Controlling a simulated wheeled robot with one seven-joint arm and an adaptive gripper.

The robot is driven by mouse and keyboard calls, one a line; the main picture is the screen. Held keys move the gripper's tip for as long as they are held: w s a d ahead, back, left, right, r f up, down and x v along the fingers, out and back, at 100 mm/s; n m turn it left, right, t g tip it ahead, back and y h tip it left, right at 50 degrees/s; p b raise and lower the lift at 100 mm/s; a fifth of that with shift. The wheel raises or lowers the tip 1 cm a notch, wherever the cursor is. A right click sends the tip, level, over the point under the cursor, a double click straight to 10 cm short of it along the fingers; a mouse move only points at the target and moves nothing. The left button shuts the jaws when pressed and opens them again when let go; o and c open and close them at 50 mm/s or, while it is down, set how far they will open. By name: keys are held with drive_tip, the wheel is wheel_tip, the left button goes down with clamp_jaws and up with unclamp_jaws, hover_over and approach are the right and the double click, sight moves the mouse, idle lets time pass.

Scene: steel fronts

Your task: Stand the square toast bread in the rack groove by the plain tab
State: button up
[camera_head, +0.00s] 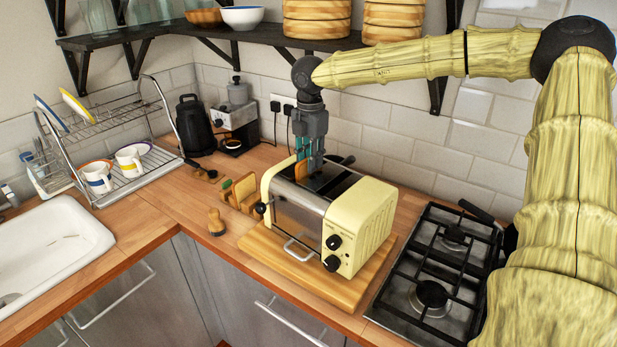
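My gripper (309,164) points straight down over the cream and steel toaster (362,220). Its fingers are at the toaster's top slots. A small orange-brown piece (301,171), which looks like the edge of the toast bread, shows at the fingertips in the slot. Its shape is mostly hidden, and I cannot tell whether the fingers grip it. The small wooden rack (239,194) stands left of the toaster, with a green tab (226,184) at its left end. I cannot make out the plain tab at this size.
The toaster stands on a wooden board (275,255). A gas hob (440,265) is at right. A wooden pestle-like object (216,222) stands left of the board. A dish rack (145,180) with mugs and a sink (50,250) are at left. A shelf (150,32) hangs above.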

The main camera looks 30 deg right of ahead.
clamp_jaws()
